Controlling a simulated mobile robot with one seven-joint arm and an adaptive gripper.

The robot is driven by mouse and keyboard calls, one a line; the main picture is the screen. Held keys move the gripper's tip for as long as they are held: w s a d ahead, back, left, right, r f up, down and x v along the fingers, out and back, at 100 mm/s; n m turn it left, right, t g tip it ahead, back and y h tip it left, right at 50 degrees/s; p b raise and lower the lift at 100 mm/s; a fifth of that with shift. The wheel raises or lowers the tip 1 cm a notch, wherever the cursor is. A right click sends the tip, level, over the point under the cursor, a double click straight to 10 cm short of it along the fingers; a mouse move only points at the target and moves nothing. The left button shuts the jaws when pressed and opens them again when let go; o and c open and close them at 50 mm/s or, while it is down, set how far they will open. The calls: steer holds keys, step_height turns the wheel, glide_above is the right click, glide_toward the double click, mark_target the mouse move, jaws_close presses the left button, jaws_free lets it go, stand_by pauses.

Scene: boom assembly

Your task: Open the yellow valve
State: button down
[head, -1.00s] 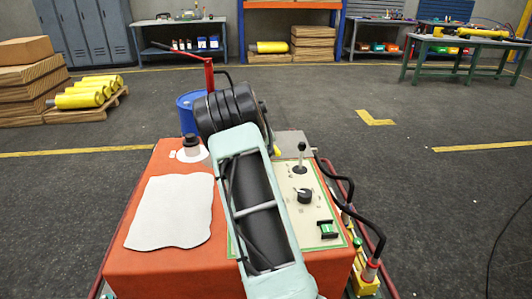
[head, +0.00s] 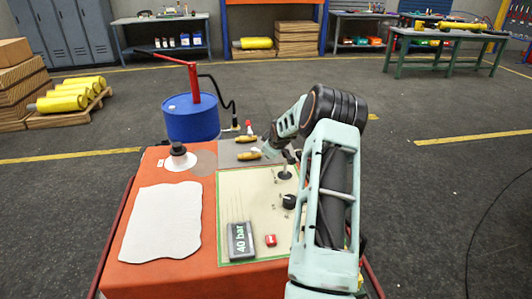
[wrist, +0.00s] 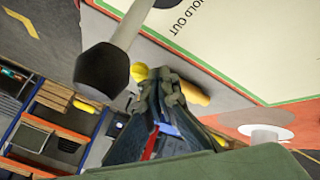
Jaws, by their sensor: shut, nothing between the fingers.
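Two small brass-yellow fittings lie on the grey plate behind the control panel, a front one (head: 247,154) and a rear one (head: 246,139). I cannot tell which is the yellow valve. In the wrist view a yellow piece (wrist: 139,72) and an orange-yellow piece (wrist: 193,93) show beyond my fingers, partly hidden by them. My gripper (head: 270,146) is shut and empty, pointing down and left just right of the fittings. In the wrist view its fingertips (wrist: 165,92) overlap the yellow parts; I cannot tell whether they touch.
A black-knobbed lever (head: 286,172) stands close to my gripper; its knob (wrist: 103,70) looms large in the wrist view. A black dial (head: 289,201), a 40 bar display (head: 241,241) and a red button (head: 271,240) are on the panel. A blue drum (head: 191,118) stands behind.

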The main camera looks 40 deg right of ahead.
steer(key=shift+w+d, duration=0.2)
steer(key=shift+d, duration=0.3)
steer(key=shift+w+d, duration=0.15)
steer(key=shift+d, duration=0.35)
steer(key=shift+w+d+f+b, duration=0.1)
steer(key=shift+w+d+b, duration=0.15)
steer(key=shift+d, duration=0.2)
steer(key=shift+w+d+b, duration=0.1)
steer(key=shift+d+b, duration=0.15)
steer(key=shift+d, duration=0.15)
steer(key=shift+w+d, duration=0.4)
steer(key=shift+d, duration=0.1)
steer(key=shift+b, duration=0.3)
steer(key=shift+w+d+r, duration=0.1)
steer(key=shift+w+r, duration=0.05)
steer(key=shift+r, duration=0.1)
steer(key=shift+r, duration=0.1)
steer(key=v, duration=1.1)
steer(key=shift+s+a+r, duration=0.2)
steer(key=shift+s, duration=0.2)
